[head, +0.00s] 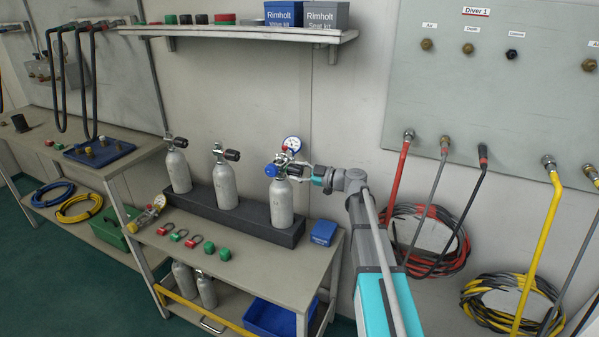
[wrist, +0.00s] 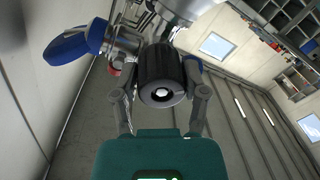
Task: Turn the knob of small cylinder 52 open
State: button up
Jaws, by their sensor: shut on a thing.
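Three small grey cylinders with valves stand in a dark rack (head: 255,225) on the bench; no number on them is readable. My gripper (head: 303,172) is at the valve of the right cylinder (head: 282,203). In the wrist view my gripper (wrist: 160,78) has a finger on each side of the black ribbed knob (wrist: 160,88) and is shut on it. The knob faces my wrist camera end-on. In the head view the knob (head: 294,170) is partly hidden by my gripper. The middle cylinder (head: 225,187) and left cylinder (head: 178,170) have similar black knobs.
A regulator with a blue cap (head: 271,170) and a gauge (head: 292,143) sits at the held valve; the blue cap (wrist: 72,46) shows close beside my gripper. The wall is behind. A shelf (head: 240,34) is above. A blue box (head: 323,232) stands at the bench's right end.

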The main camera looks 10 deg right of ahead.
jog(key=n, duration=0.5)
jog(key=shift+n, duration=0.3)
jog(key=n, duration=0.4)
jog(key=shift+h, duration=0.3)
jog(key=shift+n, duration=0.3)
jog(key=o, duration=1.2)
jog(key=shift+c, duration=0.2)
